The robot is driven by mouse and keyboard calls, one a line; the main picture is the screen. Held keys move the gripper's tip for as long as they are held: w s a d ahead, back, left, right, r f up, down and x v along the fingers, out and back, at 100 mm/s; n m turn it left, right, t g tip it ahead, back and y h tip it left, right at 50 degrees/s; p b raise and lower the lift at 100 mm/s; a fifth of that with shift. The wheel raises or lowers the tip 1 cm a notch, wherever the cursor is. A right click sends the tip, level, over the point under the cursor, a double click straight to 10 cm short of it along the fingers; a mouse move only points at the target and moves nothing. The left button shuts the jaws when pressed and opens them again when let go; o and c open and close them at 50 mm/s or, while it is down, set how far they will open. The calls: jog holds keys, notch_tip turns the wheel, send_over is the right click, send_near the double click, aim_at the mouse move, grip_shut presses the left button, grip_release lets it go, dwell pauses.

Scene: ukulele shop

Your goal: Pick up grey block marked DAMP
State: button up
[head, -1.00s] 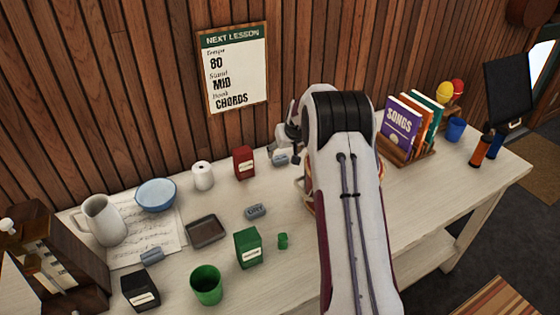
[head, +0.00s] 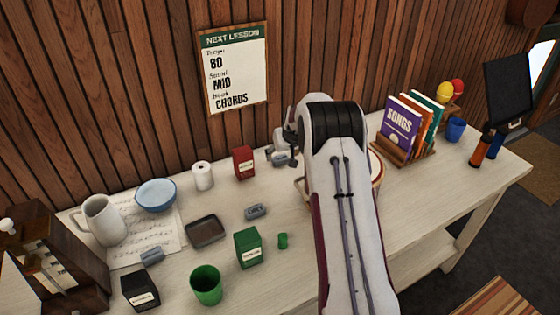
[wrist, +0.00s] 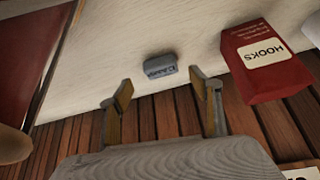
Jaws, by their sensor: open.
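A small grey block (head: 281,160) lies on the table near the wall, right of the red box. In the wrist view this grey block (wrist: 160,67) carries dark upside-down lettering that looks like DAMP. My gripper (wrist: 161,92) is open, with its two fingers apart and nothing between them. The block lies just beyond the fingertips, in line with the gap. In the head view my gripper (head: 281,150) is by the block, partly hidden behind my arm. Another grey block (head: 255,211) reads DRY, and a third grey block (head: 152,256) lies on the music sheet, its lettering unclear.
The red box marked HOOKS (wrist: 265,65) stands close beside the block; it also shows in the head view (head: 243,162). A white roll (head: 203,176), brown tray (head: 206,232), green box (head: 248,248) and green cup (head: 206,286) stand farther left. The wooden wall (head: 150,90) is close behind.

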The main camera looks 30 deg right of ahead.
aim_at(280, 158)
jog(key=shift+x, duration=1.95)
jog(key=shift+a, duration=0.1)
jog(key=shift+c, duration=0.3)
jog(key=c, duration=1.1)
